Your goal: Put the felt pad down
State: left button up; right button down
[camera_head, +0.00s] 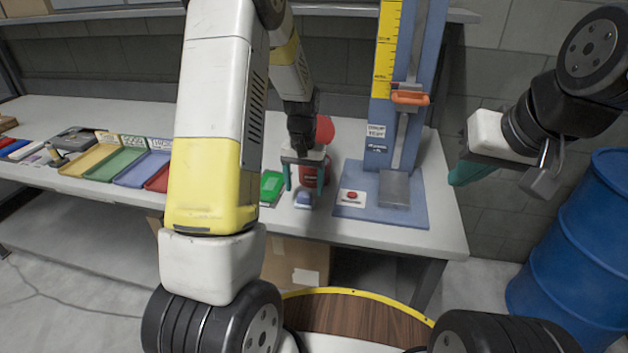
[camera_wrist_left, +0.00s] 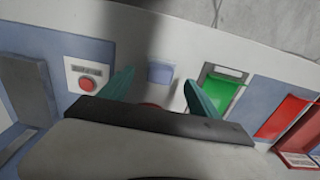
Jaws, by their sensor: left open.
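A small blue pad (camera_head: 303,198), which I take to be the felt pad, lies on the worktable near its front edge. It also shows in the left wrist view (camera_wrist_left: 160,73), past and between my fingertips. My left gripper (camera_head: 305,184) is open, with its two teal fingers apart above the pad; the fingers also show in the left wrist view (camera_wrist_left: 159,92). The pad appears free of the fingers. My right gripper (camera_head: 462,174) is off the table's right side; its finger opening cannot be made out.
A green tray (camera_head: 271,186) lies just left of the pad. A blue stand (camera_head: 420,207) with a red button (camera_head: 351,196) is to its right. A red object (camera_head: 325,128) stands behind my left gripper. A blue barrel (camera_head: 570,245) is at the far right.

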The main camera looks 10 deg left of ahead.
aim_at(304, 194)
pick_arm(q)
jog(key=s+r+t, duration=0.1)
jog(key=s+r, duration=0.3)
jog(key=r, duration=1.1)
jog(key=s+d+r+t+h, duration=0.1)
jog(key=s+r, duration=0.3)
jog(key=s, duration=0.6)
jog(key=s+d+r+t+h, duration=0.1)
jog(key=s+r+t, duration=0.3)
jog(key=s, duration=0.6)
jog(key=shift+r, duration=0.65)
jog(key=shift+s+d, duration=0.1)
